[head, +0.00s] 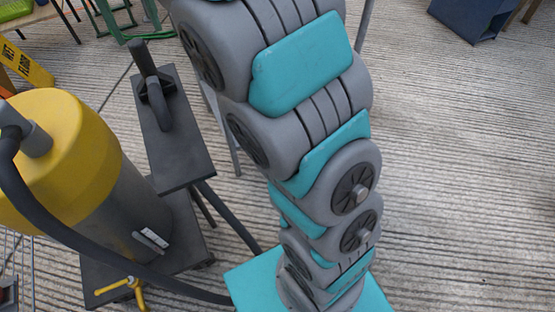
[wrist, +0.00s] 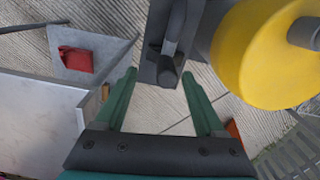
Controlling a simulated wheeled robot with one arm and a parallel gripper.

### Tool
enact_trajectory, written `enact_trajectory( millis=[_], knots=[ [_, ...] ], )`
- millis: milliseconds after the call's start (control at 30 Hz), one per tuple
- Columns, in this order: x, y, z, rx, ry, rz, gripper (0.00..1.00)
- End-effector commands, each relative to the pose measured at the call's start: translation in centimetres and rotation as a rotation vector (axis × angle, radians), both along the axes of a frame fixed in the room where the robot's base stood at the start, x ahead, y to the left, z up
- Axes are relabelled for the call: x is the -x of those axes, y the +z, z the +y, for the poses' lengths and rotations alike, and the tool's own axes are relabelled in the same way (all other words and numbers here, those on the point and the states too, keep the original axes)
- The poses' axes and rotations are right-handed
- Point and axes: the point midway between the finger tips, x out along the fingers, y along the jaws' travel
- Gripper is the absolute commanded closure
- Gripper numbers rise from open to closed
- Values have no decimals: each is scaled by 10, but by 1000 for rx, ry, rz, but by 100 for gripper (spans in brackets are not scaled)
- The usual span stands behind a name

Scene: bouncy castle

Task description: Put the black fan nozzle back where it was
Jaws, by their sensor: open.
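A black piece that looks like the fan nozzle (head: 158,103) stands on a narrow dark stand (head: 188,163) in the head view, left of my arm. It has an upright tube and a curved part. In the wrist view the black nozzle (wrist: 168,68) shows ahead, between the tips of my gripper (wrist: 160,74) in the picture. The two green fingers are spread apart with nothing held. I cannot tell how far the nozzle is from the fingertips. My gripper is out of the head view.
A yellow-topped tank (head: 75,150) with a black hose (head: 75,240) stands beside the stand; it also shows in the wrist view (wrist: 262,60). A grey panel (wrist: 35,115) and a red object (wrist: 76,59) lie left in the wrist view. The floor right of my arm is mostly clear.

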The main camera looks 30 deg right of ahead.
Motion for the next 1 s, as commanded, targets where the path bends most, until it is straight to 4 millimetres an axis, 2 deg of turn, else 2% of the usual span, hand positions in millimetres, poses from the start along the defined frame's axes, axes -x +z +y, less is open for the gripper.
enact_trajectory(
  millis=[267,500,800,1000],
  knots=[
    [64,-29,-55,3,-65,35,29],
    [140,-74,-97,7,-103,73,29],
    [249,-144,-128,6,-116,120,29],
    [301,-180,-135,6,-109,141,29]
  ],
)
